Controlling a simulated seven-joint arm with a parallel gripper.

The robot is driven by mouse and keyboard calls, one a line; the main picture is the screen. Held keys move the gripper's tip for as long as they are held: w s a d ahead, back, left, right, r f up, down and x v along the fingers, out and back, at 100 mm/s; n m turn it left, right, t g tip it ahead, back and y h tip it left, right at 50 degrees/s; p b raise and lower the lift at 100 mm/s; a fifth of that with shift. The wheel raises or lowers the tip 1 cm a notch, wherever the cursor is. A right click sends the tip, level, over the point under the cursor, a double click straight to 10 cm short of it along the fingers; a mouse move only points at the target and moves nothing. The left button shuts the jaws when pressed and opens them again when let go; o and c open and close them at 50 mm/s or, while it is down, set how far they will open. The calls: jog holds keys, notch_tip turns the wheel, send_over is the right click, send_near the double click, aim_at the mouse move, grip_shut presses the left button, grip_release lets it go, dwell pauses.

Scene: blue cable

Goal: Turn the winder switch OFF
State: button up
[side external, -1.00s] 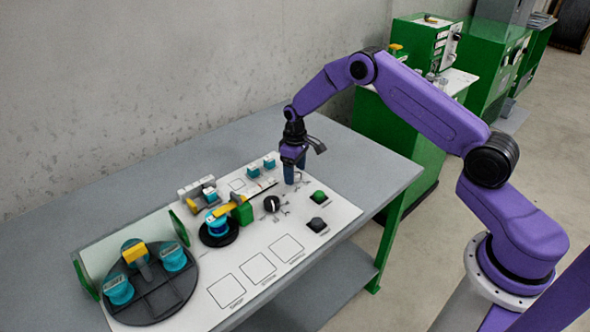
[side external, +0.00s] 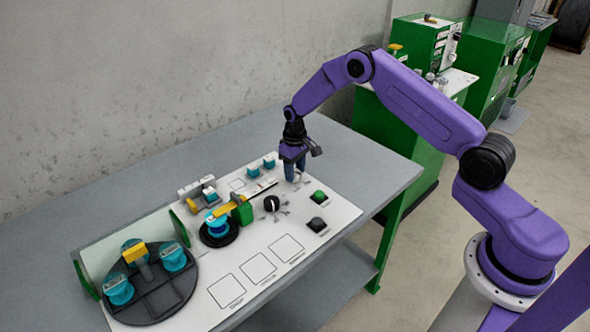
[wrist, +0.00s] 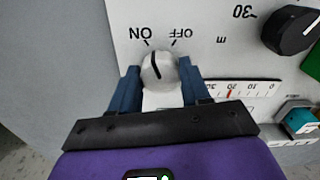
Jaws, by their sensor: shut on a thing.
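The winder switch (wrist: 158,71) is a round pale grey knob with a black pointer line. In the wrist view the line's upper end leans left, toward the ON label (wrist: 147,33) and away from the OFF label (wrist: 181,34). Both labels appear upside down. My gripper (wrist: 158,80) is shut on the knob, with one blue finger on each side. In the side view my gripper (side external: 295,178) points down at the far right part of the white panel (side external: 335,208). The knob is too small and covered there to read.
A black dial (wrist: 291,31) with a white pointer sits right of the switch in the wrist view. A green button (side external: 319,196) and a dark button (side external: 317,224) lie nearby on the panel. Teal spools (side external: 172,257) stand on a dark round tray at the left.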

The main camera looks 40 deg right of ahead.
jog(key=m, duration=0.4)
jog(key=shift+a+m, duration=0.1)
jog(key=shift+m, duration=2.7)
jog(key=o, duration=1.1)
jog(key=shift+c, duration=0.2)
notch_tip(320, 180, up, 17)
jog(key=shift+r, duration=0.2)
